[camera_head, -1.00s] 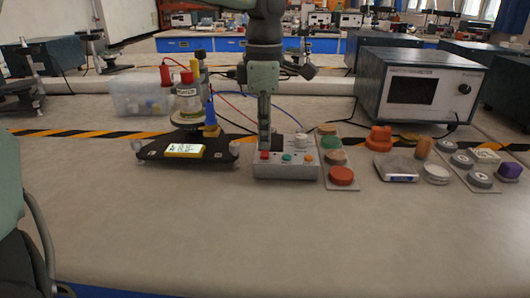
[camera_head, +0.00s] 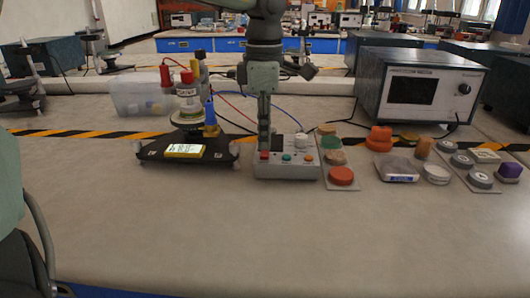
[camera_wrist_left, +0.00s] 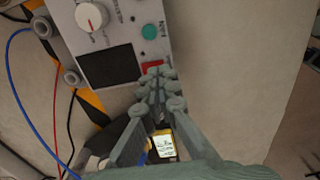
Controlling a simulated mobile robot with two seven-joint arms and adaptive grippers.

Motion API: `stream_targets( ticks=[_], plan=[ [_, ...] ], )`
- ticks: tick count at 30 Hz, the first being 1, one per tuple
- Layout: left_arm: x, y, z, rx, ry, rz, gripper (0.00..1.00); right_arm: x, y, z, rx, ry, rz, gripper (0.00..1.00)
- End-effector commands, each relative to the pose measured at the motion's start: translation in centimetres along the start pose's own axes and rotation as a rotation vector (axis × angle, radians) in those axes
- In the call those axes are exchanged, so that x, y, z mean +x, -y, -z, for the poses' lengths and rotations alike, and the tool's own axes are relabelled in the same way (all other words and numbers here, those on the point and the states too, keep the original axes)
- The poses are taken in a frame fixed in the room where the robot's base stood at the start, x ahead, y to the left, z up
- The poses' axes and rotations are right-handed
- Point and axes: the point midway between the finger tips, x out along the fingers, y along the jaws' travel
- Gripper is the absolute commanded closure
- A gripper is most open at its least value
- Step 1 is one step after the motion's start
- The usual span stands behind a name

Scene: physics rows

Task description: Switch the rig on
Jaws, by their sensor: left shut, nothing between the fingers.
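My left gripper (camera_head: 264,148) points down, shut and empty, right at the red button. In the left wrist view its fingertips (camera_wrist_left: 158,75) partly cover the red button (camera_wrist_left: 152,66); I cannot tell whether they touch. My right gripper is out of view.
A strip with green, tan and red pads (camera_head: 341,176) stands right of the box. Further right are loose pucks, blocks and a grey button strip (camera_head: 480,180). A large instrument (camera_head: 415,90) stands behind. Cables run behind the box. The front table is clear.

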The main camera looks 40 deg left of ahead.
Motion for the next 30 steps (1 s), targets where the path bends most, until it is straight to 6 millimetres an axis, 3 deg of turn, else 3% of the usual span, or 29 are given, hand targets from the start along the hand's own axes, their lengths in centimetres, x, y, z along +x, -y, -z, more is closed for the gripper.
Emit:
stream_targets(
  ticks=[30],
  plan=[
    [1.6,0.0,0.0,0.0,0.0,0.0,1.0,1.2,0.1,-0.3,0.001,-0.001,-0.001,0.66]
  ],
)
